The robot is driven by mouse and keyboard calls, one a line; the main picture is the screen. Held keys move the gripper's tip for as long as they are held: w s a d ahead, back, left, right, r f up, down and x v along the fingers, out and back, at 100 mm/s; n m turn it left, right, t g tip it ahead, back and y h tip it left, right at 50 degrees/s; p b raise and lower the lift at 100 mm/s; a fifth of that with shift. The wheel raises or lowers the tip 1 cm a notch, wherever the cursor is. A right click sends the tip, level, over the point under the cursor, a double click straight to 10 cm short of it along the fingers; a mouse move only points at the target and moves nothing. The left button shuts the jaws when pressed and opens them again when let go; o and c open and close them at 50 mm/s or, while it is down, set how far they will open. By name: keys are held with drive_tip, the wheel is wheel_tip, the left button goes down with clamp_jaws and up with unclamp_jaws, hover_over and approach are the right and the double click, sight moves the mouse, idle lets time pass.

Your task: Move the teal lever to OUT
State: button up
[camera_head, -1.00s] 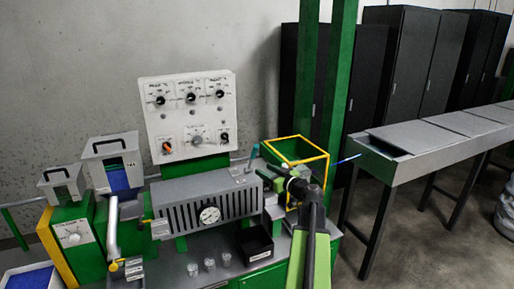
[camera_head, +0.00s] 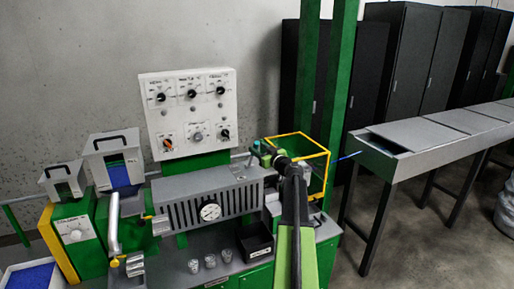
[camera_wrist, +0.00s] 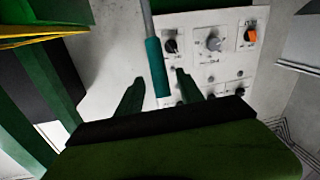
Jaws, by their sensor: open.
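The teal lever (camera_head: 256,146) stands at the right end of the grey slotted housing in the head view, partly covered by my gripper (camera_head: 267,151). In the wrist view the teal grip of the lever (camera_wrist: 157,68) hangs from a grey rod, tilted slightly. My gripper (camera_wrist: 159,76) is open, with one dark green finger on each side of the grip in the picture. I see a gap between the grip and each finger. I cannot tell how deep the grip sits between them. No OUT marking is readable.
The white control panel (camera_head: 187,115) with several knobs stands behind the housing (camera_head: 210,203). A yellow-edged green bin frame (camera_head: 318,160) is right beside my gripper. A black tray (camera_head: 255,243) and small glass cups (camera_head: 209,261) stand in front. A grey conveyor (camera_head: 420,150) is at right.

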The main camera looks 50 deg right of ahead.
drive_tip(key=shift+x, duration=1.25)
drive_tip(key=shift+c, duration=0.2)
clamp_jaws()
